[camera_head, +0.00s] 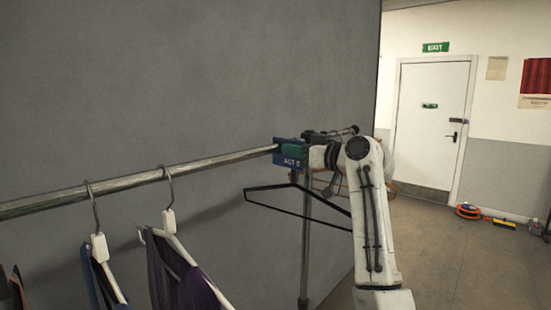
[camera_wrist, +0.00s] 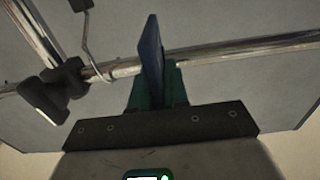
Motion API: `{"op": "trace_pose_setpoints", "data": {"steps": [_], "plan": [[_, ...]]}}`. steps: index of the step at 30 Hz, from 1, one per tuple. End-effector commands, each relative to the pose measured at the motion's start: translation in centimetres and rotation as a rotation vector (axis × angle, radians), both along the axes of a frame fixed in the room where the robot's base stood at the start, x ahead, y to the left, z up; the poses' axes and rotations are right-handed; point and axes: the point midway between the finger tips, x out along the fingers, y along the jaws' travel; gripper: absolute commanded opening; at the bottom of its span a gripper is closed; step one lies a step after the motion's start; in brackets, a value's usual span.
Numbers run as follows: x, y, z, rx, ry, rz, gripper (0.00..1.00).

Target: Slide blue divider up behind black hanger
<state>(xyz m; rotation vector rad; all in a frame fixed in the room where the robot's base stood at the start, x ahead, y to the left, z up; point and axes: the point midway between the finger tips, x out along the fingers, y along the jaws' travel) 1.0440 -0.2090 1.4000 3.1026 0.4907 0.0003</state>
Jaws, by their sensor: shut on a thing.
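The blue divider (camera_head: 280,158), with pale lettering on its face, is on the metal rail near its far end. In the wrist view, the divider (camera_wrist: 151,50) stands edge-on across the rail. My gripper (camera_head: 293,149) is shut on it, with teal fingers (camera_wrist: 158,88) on either side. The black hanger (camera_head: 283,187) hangs empty below the divider and gripper in the head view. In the wrist view, its wire hook (camera_wrist: 88,42) is over the rail, left of the divider, with a small gap between them. The hook is hidden in the head view.
The rail (camera_head: 135,180) runs clear between the divider and white-necked hangers (camera_head: 100,247) with dark clothes at left. A black clamp (camera_wrist: 55,90) joins the rail to its post beyond the hook. A grey wall panel (camera_head: 190,80) stands close behind the rail.

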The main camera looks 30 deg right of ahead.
Motion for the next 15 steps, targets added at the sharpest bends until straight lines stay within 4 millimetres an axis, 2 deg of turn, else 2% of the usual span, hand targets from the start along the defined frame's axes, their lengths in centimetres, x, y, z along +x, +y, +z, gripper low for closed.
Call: {"op": "trace_pose_setpoints", "data": {"steps": [3,6,15], "plan": [[0.1,-1.4,-0.1,0.002,0.001,-0.001,0.0],[0.1,-1.9,-0.1,0.001,0.0,-0.001,0.0],[0.1,-2.1,-0.1,0.001,0.001,0.0,0.0]]}}
